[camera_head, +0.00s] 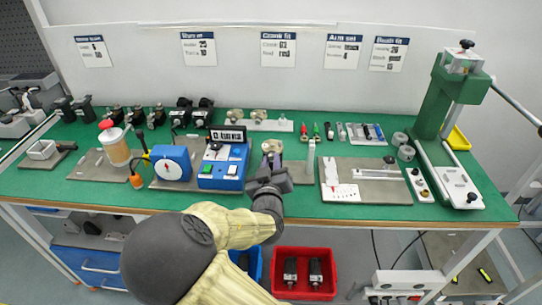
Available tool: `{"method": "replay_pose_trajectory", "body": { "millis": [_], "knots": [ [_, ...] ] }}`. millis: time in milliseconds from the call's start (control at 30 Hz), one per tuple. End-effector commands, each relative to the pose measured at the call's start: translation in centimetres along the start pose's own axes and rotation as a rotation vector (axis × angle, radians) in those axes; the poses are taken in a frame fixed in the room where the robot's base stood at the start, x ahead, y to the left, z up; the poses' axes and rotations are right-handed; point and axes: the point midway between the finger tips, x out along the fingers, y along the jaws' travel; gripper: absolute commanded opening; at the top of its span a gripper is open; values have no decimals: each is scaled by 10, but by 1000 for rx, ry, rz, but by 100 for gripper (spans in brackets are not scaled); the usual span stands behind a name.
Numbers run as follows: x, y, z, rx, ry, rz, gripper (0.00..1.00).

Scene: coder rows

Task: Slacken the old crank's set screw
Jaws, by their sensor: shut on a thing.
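My gripper (270,168) is over the front middle of the green bench, just right of the blue box with the display. It is shut on a small tan, round-topped part (272,146), which stands up beyond the fingers. The wrist and fingers hide its lower portion. I cannot tell whether this part is the old crank or something carrying it. No set screw can be made out at this size.
The blue display box (221,165) is close on the left, and an upright light post (311,156) close on the right. A grey plate (366,181) lies further right, before a green press (440,100). Below the bench edge is a red bin (303,289) with dark parts.

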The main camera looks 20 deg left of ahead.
Motion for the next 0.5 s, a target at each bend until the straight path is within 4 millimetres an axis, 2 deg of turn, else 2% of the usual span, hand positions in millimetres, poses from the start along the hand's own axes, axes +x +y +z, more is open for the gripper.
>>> {"method": "replay_pose_trajectory", "body": {
  "millis": [500],
  "knots": [
    [0, 1, -4, -493, 2, -1, 0]
  ]
}}
